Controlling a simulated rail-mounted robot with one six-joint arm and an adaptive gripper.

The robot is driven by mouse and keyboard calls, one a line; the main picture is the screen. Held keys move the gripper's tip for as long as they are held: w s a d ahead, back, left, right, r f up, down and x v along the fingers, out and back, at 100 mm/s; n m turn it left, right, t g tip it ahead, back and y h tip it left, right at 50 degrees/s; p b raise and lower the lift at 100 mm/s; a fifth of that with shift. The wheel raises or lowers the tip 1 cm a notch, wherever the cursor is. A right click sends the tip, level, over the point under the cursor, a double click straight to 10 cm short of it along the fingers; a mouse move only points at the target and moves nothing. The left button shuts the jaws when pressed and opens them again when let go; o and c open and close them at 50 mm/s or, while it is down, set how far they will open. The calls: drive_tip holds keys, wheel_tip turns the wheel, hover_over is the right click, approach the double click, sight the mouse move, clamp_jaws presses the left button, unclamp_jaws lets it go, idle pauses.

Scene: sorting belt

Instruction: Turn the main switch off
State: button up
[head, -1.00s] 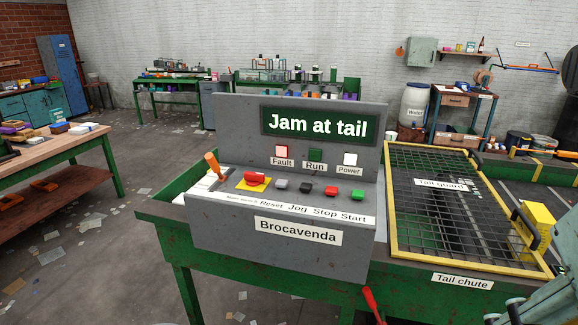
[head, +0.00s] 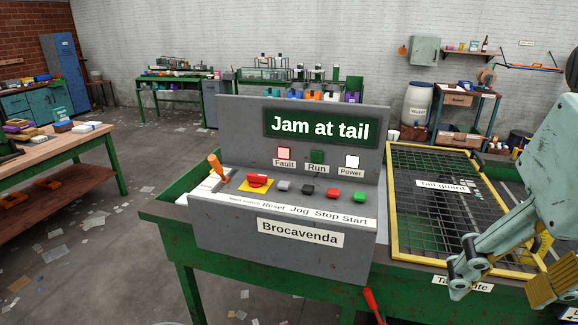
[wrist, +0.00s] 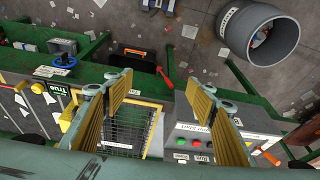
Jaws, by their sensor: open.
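The main switch (head: 257,181) is a red knob on a yellow plate, at the left end of the button row on the grey control panel (head: 215,235). The panel's screen (head: 320,127) reads "Jam at tail"; the Fault lamp (head: 284,153) is lit red and the Power lamp (head: 352,161) white. My gripper (head: 506,288) is open and empty at the right, over the tail chute side, well away from the switch. In the wrist view my gripper (wrist: 160,95) spreads above the bench, with the panel's green button (wrist: 180,141) near the right finger. I cannot make out the switch there.
Grey, black, red and green buttons (head: 332,194) sit right of the switch. The yellow-framed tail guard (head: 395,215) lies right of the panel. A red handle (head: 373,304) sticks up in front.

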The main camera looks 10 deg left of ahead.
drive_tip(key=w+a+r+g+p, duration=0.1)
drive_tip(key=w+a+r+p, duration=0.2)
drive_tip(key=w, duration=0.4)
drive_tip(key=w+a+r+p, duration=0.1)
drive_tip(key=w+a+r, duration=0.35)
drive_tip(key=w, duration=0.35)
drive_tip(key=m+g+p, duration=0.1)
drive_tip(key=g+p, duration=0.2)
drive_tip(key=p, duration=0.9)
hover_over(257, 175)
wheel_tip(257, 175, down, 7)
drive_tip(key=shift+w, duration=0.15)
drive_tip(key=shift+f+b, duration=0.4)
drive_tip(key=shift+f, duration=6.45)
drive_tip(key=shift+c, duration=0.4)
